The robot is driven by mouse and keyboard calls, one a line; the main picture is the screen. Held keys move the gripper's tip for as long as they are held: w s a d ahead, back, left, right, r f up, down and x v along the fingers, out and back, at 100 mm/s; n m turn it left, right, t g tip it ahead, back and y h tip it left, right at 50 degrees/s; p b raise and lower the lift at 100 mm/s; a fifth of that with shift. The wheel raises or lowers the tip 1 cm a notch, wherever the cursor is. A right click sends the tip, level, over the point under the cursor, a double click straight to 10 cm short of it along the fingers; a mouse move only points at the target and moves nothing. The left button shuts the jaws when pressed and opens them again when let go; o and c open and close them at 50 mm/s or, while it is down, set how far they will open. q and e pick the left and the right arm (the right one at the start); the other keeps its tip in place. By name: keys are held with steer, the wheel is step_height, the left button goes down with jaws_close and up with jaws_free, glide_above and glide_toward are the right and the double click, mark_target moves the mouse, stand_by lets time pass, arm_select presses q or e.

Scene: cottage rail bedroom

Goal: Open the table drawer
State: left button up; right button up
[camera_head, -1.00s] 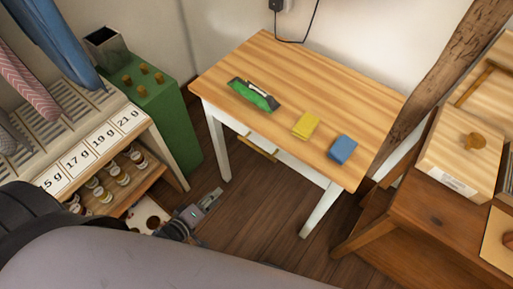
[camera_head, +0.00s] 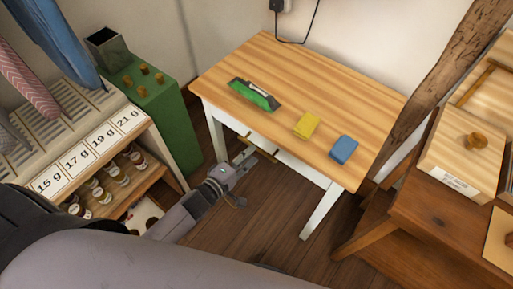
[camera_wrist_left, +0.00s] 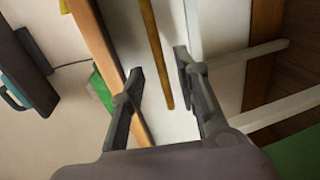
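The table (camera_head: 290,75) has a light wooden top and white legs. Its white drawer front (camera_head: 292,162) is under the near edge, and no gap shows around it. A brass bar handle (camera_head: 240,156) on the drawer front is partly hidden by my left gripper (camera_head: 250,166). In the left wrist view the handle (camera_wrist_left: 155,45) runs between the two spread fingers of my left gripper (camera_wrist_left: 159,62), with space on both sides. That gripper is open. I cannot tell how deep the handle lies between the fingers. My right gripper is not in view.
A green packet (camera_head: 255,94), a yellow block (camera_head: 306,124) and a blue block (camera_head: 343,149) lie on the tabletop. A green cabinet (camera_head: 160,115) and shelf with jars (camera_head: 118,172) stand left. A brown wooden desk (camera_head: 440,215) is at right. Floor before the table is clear.

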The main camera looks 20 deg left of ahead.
arm_select(q)
steer(key=shift+x, duration=2.3)
jaws_close()
